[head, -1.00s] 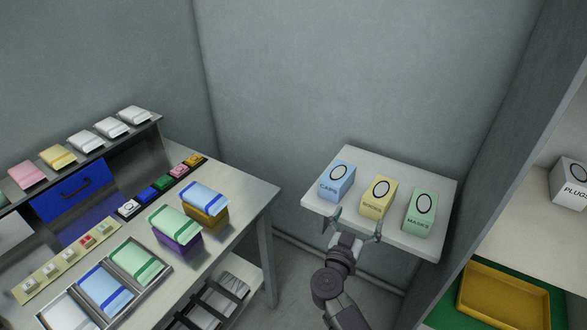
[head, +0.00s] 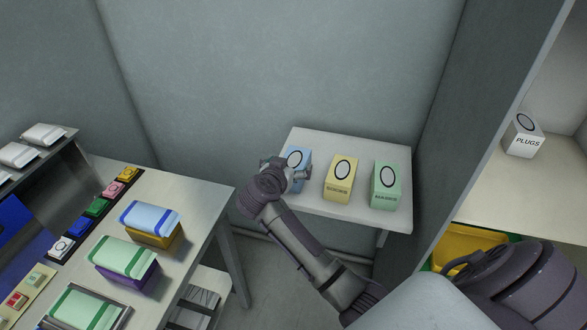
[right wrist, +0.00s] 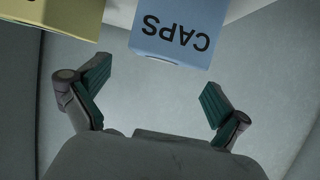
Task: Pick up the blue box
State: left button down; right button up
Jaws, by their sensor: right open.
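The blue box (head: 299,157) stands on the small white table, at the left of a row of three boxes. My right gripper (head: 285,170) is in front of it in the head view and hides much of its front. In the right wrist view the blue box (right wrist: 175,32), lettered CAPS, shows upside down beyond the fingers. The right gripper's green-padded fingers (right wrist: 155,98) are spread wide, with empty space between them. The box lies ahead of the fingertips, apart from them. My left gripper is not in view.
A yellow box (head: 339,178) and a green box (head: 386,186) stand to the right on the white table (head: 310,210). The yellow one also shows in the right wrist view (right wrist: 60,15). A bench with pouches (head: 198,205) is at left, shelves (head: 490,180) at right.

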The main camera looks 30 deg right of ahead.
aim_at(294, 161)
jog(key=x, duration=0.5)
jog(key=shift+w+d+f, duration=0.1)
jog(key=shift+f, duration=0.2)
jog(key=c, duration=1.2)
